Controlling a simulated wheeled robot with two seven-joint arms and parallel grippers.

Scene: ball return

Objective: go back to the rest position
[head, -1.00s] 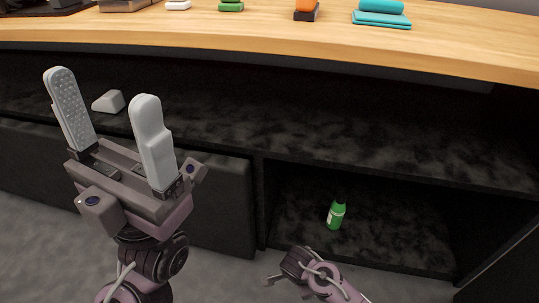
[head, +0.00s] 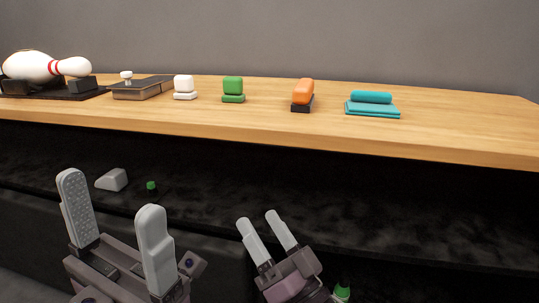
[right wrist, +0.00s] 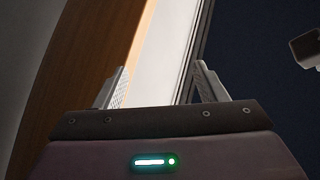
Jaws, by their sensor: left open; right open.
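My left gripper (head: 112,194) is at the lower left of the head view, fingers pointing up, open with nothing between them. My right gripper (head: 258,218) is lower centre in the head view, in front of the dark shelf front, open and empty. In the right wrist view, my right gripper's fingers (right wrist: 161,70) stand apart with nothing held; behind them are a wooden surface and a pale strip.
The wooden counter (head: 450,138) carries a bowling pin (head: 30,66), white (head: 184,84), green (head: 232,86) and orange (head: 303,92) items, and a teal roll (head: 371,97). Below are a grey block (head: 112,180), a green cap (head: 152,186) and a green bottle (head: 342,292).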

